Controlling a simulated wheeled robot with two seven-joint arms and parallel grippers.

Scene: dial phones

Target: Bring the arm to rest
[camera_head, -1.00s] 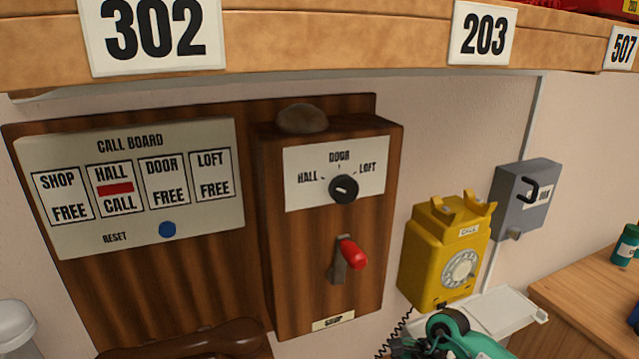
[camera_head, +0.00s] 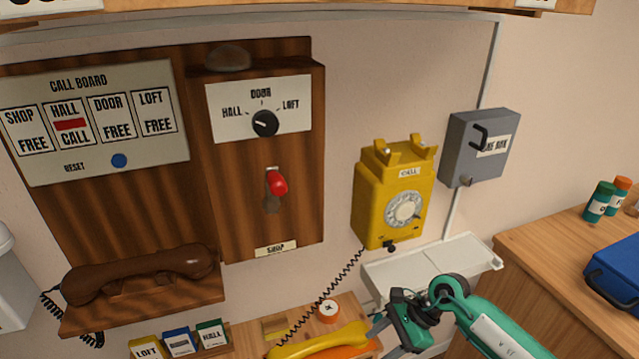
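My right arm comes in from the lower right. Its dark gripper (camera_head: 374,328) is at the right end of the yellow handset (camera_head: 315,341), low in the head view; whether the fingers grip it or are only beside it I cannot tell. The yellow wall phone (camera_head: 393,196) has an empty cradle on top and a white dial. A dark coiled cord runs from the phone down to the handset. My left gripper is not in view.
A brown handset (camera_head: 140,272) lies on a wooden shelf below the call board (camera_head: 95,120). A switch box (camera_head: 262,215) has a knob and red lever. A white tray (camera_head: 430,262) is under the phone. A grey box (camera_head: 478,150) hangs right. A blue case (camera_head: 615,275) stands on the counter.

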